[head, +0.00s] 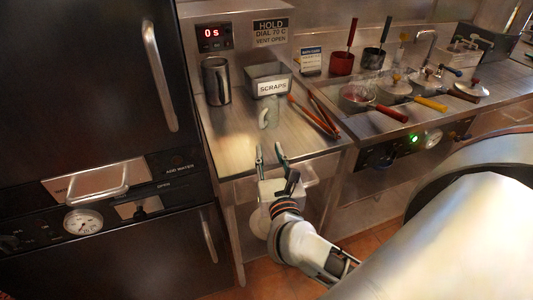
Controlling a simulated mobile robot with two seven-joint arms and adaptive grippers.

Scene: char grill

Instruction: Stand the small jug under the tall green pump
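No tall green pump can be made out in the head view. A small pale grey-green vessel with a handle on its left (268,112) stands on the steel counter in front of the scraps bin; it may be the small jug. A larger shiny steel cup (216,82) stands behind it to the left. My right gripper (270,154) is at the counter's front edge, nearer to me than the pale vessel and apart from it. Its two fingers are spread and point toward the vessel, with nothing between them. My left gripper is out of view.
The scraps bin (269,82) stands behind the pale vessel, and wooden-looking tongs (315,115) lie right of it. Pans with coloured handles (392,92) sit further right. A dark oven (80,80) flanks the left. Counter space (235,135) left of the vessel is clear.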

